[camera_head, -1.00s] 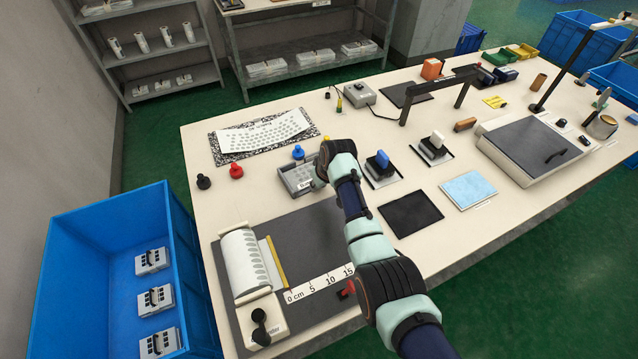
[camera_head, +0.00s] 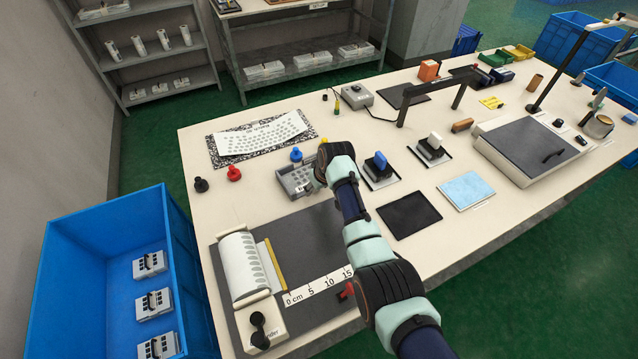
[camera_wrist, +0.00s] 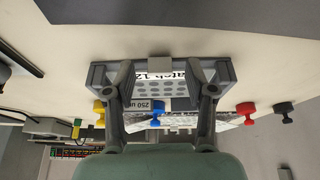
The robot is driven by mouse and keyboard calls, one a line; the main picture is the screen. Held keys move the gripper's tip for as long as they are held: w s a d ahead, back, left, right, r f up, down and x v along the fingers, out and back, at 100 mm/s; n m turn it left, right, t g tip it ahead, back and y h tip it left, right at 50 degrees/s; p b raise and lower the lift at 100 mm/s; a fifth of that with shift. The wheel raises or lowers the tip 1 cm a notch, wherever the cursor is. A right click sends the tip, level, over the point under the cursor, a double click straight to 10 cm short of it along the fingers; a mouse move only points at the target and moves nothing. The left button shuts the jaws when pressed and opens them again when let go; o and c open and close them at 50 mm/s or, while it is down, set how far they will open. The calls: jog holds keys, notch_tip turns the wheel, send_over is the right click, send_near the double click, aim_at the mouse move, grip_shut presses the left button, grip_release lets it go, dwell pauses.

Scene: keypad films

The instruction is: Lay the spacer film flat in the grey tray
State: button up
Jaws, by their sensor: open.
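The grey tray (camera_head: 292,182) lies on the table, partly hidden behind my arm in the head view. In the wrist view the tray (camera_wrist: 100,76) spans the middle, with "Batch 12" lettering at its edge. A grey piece with darker round dots and a "250 um" label (camera_wrist: 150,105), apparently the spacer film, shows within the tray's outline between my fingers. I cannot tell whether it lies fully flat. My gripper (camera_wrist: 166,84) is open, with one finger towards each end of the tray. Its fingertips are mostly hidden in the head view.
Red (camera_head: 234,173), blue (camera_head: 296,153) and black (camera_head: 201,184) knobs stand near the tray. A dotted white sheet (camera_head: 262,135) lies on a speckled board behind. A dark mat with a roll (camera_head: 243,265) and ruler is in front. Blue and white handled stamps stand to the right.

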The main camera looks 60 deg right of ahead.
jog(key=v, duration=1.1)
jog(key=shift+r, duration=0.35)
